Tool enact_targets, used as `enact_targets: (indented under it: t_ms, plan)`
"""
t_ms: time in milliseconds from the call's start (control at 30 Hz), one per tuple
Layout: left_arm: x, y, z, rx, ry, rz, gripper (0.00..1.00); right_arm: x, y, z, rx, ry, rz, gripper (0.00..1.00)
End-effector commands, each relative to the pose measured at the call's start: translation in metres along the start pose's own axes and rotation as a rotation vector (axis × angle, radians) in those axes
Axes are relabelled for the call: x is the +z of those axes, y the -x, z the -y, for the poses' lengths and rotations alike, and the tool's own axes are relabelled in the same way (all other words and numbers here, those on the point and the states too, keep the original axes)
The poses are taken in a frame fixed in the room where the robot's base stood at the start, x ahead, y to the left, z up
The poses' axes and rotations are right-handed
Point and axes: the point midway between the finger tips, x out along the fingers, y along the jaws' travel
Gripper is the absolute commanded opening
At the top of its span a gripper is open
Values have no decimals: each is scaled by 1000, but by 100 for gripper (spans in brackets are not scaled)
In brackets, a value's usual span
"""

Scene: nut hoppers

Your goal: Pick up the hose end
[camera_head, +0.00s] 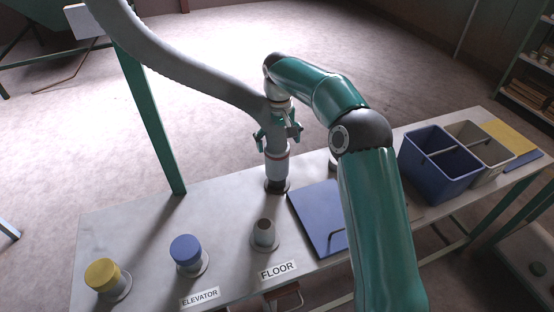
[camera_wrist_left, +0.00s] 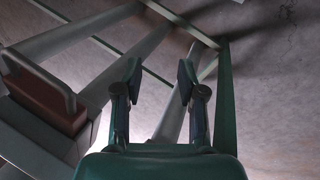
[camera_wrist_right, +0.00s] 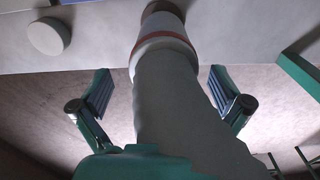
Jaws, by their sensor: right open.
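The grey hose (camera_head: 180,58) comes down from the upper left in the head view. Its end (camera_head: 277,163), pale with a red band, stands upright with its dark foot on a round base at the back of the bench. My right gripper (camera_head: 278,134) is open around the hose just above the band. In the right wrist view, the hose end (camera_wrist_right: 165,45) passes between the parted fingers (camera_wrist_right: 160,95), with a gap visible on each side. My left gripper (camera_wrist_left: 160,80) is open and empty, and is outside the head view.
On the bench (camera_head: 140,218) stand a yellow-capped port (camera_head: 102,273), a blue-capped port (camera_head: 186,249) and an open port (camera_head: 265,233) by the FLOOR label. A blue panel (camera_head: 316,215) lies right of it. A blue bin (camera_head: 436,165) stands farther right.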

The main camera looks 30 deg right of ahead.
Motion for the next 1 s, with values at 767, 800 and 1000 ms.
enact_targets:
  t_ms: [767,800,1000]
  plan:
    - [0,7,-2,0,0,-1,40,-2,-54,5,0,1,0,95]
    - [0,7,-2,0,0,-1,40,-2,-53,5,0,1,0,88]
    - [0,7,-2,0,0,0,40,-2,-53,5,0,1,0,55]
